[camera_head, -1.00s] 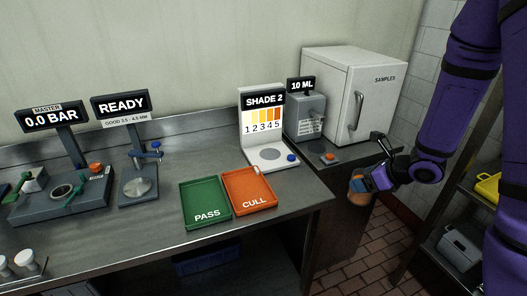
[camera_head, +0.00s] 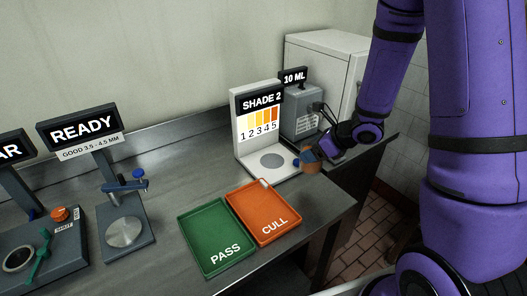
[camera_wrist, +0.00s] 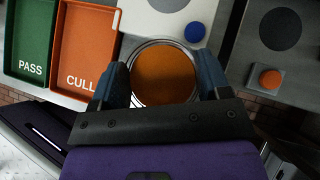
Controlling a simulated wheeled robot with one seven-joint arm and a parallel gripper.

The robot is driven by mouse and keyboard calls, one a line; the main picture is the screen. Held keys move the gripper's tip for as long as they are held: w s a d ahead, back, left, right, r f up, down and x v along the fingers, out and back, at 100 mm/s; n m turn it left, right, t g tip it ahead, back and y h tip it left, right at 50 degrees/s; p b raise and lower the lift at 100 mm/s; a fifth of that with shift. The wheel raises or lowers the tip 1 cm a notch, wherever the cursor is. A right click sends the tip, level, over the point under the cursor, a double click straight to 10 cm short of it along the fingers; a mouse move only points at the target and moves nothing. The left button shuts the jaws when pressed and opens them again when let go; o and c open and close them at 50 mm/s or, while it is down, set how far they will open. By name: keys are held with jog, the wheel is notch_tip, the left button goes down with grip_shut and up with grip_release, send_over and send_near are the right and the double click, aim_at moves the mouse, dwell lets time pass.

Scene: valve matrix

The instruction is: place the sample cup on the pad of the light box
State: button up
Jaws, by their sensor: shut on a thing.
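The sample cup (camera_wrist: 165,72) is round with a clear rim and orange-brown contents. My gripper (camera_wrist: 160,82) is shut on it, one blue finger on each side. In the head view the cup (camera_head: 311,161) is in my gripper (camera_head: 311,155) just right of the light box's base. The light box (camera_head: 258,109) is white, with a "SHADE 2" sign and a 1 to 5 colour scale. Its grey round pad (camera_head: 272,160) is bare, left of the cup. In the wrist view the pad (camera_wrist: 168,4) lies beyond the cup, at the top edge.
A blue button (camera_wrist: 194,32) sits on the light box base. The orange CULL tray (camera_head: 263,213) and green PASS tray (camera_head: 217,239) lie in front. The 10 ML unit (camera_head: 300,112) stands behind the cup, with an orange button (camera_wrist: 269,79). The white cabinet (camera_head: 320,48) is behind.

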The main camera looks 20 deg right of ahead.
jog(key=shift+w+a+f, duration=0.8)
jog(key=shift+w+a, duration=0.55)
jog(key=shift+w, duration=0.75)
jog(key=shift+w+a+f, duration=0.85)
jog(key=shift+w+a, duration=0.55)
jog(key=shift+w, duration=0.75)
jog(key=shift+w+a+f, duration=0.8)
jog(key=shift+w+a, duration=0.55)
jog(key=shift+w, duration=0.75)
jog(key=shift+f, duration=0.2)
jog(key=o, duration=1.1)
jog(key=shift+o, duration=0.2)
jog(key=shift+r, duration=0.25)
jog(key=v, duration=1.2)
